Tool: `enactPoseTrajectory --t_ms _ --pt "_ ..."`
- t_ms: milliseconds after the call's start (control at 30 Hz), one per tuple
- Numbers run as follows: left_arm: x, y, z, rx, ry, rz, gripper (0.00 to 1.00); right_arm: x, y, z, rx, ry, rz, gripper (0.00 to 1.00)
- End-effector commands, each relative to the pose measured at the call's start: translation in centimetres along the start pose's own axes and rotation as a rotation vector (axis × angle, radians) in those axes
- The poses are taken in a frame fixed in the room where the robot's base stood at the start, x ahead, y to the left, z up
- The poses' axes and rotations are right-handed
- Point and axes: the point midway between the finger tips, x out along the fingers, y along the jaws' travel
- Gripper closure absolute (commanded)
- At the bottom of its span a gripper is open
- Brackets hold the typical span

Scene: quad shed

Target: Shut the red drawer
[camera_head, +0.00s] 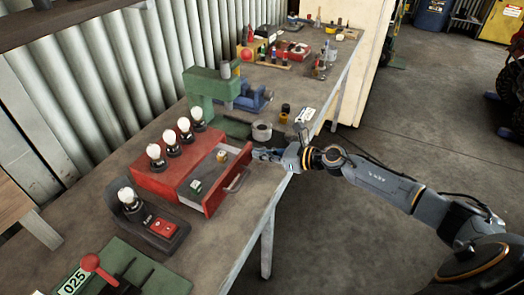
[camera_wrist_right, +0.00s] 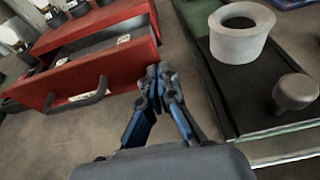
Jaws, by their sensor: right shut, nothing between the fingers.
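The red drawer (camera_head: 225,180) stands pulled out from its red cabinet (camera_head: 165,178) on the workbench. A few small boxes lie inside it, such as a green one (camera_head: 196,187). The drawer front with its dark handle (camera_head: 237,180) also shows in the right wrist view (camera_wrist_right: 120,67). My right gripper (camera_head: 258,154) is shut and empty at the far end of the drawer front. In the wrist view its fingertips (camera_wrist_right: 160,80) are close to the front's right end; I cannot tell whether they touch. My left gripper is not in view.
Several white-topped bulbs (camera_head: 184,125) stand on the cabinet. A green press (camera_head: 212,88) and a grey ring (camera_head: 262,131) stand beyond the drawer. A dark charger with a red panel (camera_head: 163,226) stands nearer. The bench strip before the drawer front is clear.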

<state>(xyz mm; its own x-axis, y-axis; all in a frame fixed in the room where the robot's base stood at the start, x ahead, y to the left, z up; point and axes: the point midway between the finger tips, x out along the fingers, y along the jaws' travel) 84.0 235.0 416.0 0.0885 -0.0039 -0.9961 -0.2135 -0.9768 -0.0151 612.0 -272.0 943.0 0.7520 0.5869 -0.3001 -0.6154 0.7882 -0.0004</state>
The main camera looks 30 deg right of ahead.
Motion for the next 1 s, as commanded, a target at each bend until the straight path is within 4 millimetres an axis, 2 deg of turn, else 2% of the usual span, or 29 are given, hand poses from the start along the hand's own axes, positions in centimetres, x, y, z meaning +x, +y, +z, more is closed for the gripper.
enactPoseTrajectory --t_ms 333,467,700,833,1000 --pt "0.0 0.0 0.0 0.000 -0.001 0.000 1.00 0.3 0.0 0.1 0.001 -0.001 -0.001 1.00" --pt "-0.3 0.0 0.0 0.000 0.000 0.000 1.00 2.4 -0.1 1.0 0.002 -0.006 -0.001 1.00" --pt "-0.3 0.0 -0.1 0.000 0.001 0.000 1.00 7.2 -0.1 2.4 0.002 -0.004 -0.001 1.00" --pt "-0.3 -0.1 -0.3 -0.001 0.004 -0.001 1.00 8.2 0.0 2.6 0.000 -0.002 -0.001 1.00" --pt "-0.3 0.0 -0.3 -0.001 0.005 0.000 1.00 8.3 0.0 2.7 0.001 -0.004 -0.001 1.00"
